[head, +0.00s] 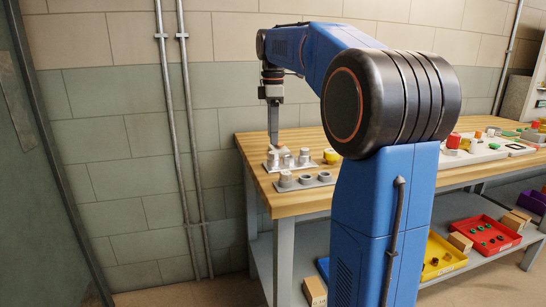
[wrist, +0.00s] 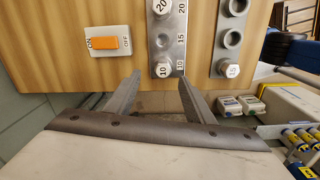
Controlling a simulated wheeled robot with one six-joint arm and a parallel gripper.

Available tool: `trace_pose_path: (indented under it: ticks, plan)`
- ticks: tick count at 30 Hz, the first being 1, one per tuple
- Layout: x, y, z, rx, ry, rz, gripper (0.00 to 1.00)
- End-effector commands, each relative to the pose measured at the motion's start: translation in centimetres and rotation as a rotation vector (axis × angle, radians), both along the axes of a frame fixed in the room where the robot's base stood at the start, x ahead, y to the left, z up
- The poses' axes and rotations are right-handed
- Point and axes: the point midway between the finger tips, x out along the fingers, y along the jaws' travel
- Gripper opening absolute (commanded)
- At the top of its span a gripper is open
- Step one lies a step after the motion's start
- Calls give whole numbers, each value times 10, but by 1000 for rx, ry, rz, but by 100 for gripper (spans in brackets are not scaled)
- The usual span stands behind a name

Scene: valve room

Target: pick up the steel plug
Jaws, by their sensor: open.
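Several pale steel-grey plugs stand on the bench; I cannot tell them apart by material. A plug marked 15 (wrist: 228,70) sits at the near end of a second rack (wrist: 219,52). My gripper (wrist: 160,78) is open and empty, its fingertips on either side of the 10 plug in the picture. My gripper (head: 273,146) points down over the bench's left end.
An orange on/off switch (wrist: 104,42) lies left of the rack in the wrist view. A yellow item (head: 331,156) stands right of the racks on the wooden bench (head: 300,202). Pipes (head: 180,120) run up the wall at left. Coloured bins (head: 485,236) sit on the lower shelf.

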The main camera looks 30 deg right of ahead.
Motion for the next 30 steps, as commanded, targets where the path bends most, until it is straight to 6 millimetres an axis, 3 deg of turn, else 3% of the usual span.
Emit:
trace_pose_path:
  ticks: [5,15,24,30]
  plan:
    - [-2,1,-10,0,1,0,49]
    - [-5,3,-51,0,1,0,49]
    - [-4,3,-54,0,0,0,49]
    - [-4,3,-54,0,0,0,2]
